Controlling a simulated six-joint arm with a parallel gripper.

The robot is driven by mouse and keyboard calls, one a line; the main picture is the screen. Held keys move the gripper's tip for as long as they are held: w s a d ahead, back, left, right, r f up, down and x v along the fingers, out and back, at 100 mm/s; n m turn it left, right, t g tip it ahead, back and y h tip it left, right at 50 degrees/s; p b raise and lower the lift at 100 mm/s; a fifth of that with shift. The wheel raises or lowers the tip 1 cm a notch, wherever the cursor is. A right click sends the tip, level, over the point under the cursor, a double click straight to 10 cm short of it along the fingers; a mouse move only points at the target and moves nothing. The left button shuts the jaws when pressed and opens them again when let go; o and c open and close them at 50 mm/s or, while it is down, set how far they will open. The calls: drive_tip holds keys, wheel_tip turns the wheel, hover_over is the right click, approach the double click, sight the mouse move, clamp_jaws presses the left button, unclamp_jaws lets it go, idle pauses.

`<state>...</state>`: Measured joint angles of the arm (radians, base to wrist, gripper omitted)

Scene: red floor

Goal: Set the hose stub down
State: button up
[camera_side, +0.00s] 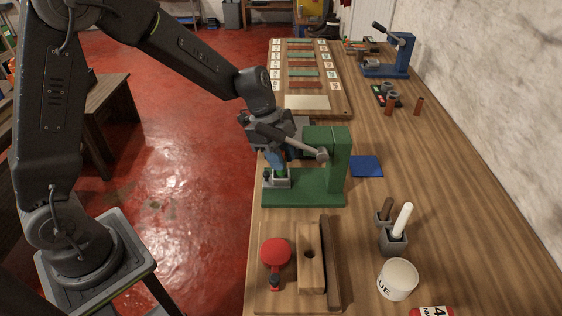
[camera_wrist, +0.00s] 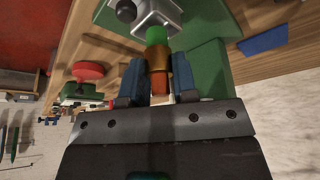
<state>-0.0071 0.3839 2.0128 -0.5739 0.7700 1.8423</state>
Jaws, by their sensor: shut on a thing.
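My gripper (camera_wrist: 157,75) has its two blue fingers shut on the hose stub (camera_wrist: 159,82). The stub shows reddish-brown between the fingers, with a brassy part and a green end beyond it. The green end meets or overlaps the grey holder (camera_wrist: 150,14) on the green press; I cannot tell whether it sits inside. In the side view my gripper (camera_side: 277,160) is low over the same grey holder (camera_side: 278,181), left of the press column (camera_side: 339,160). A bit of green shows under the fingertips there; the stub itself is mostly hidden.
The press lever (camera_side: 290,142) slants close beside my gripper. A blue pad (camera_side: 366,166) lies right of the press. A wooden board with a red disc (camera_side: 275,251) lies in front. Reddish tubes (camera_side: 419,106) stand behind. A glue pot (camera_side: 397,279) stands front right.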

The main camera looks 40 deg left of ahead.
drive_tip(key=shift+f, duration=0.9)
drive_tip(key=shift+f, duration=0.1)
drive_tip(key=o, duration=0.9)
drive_tip(key=v, duration=1.2)
drive_tip(key=shift+s, duration=0.1)
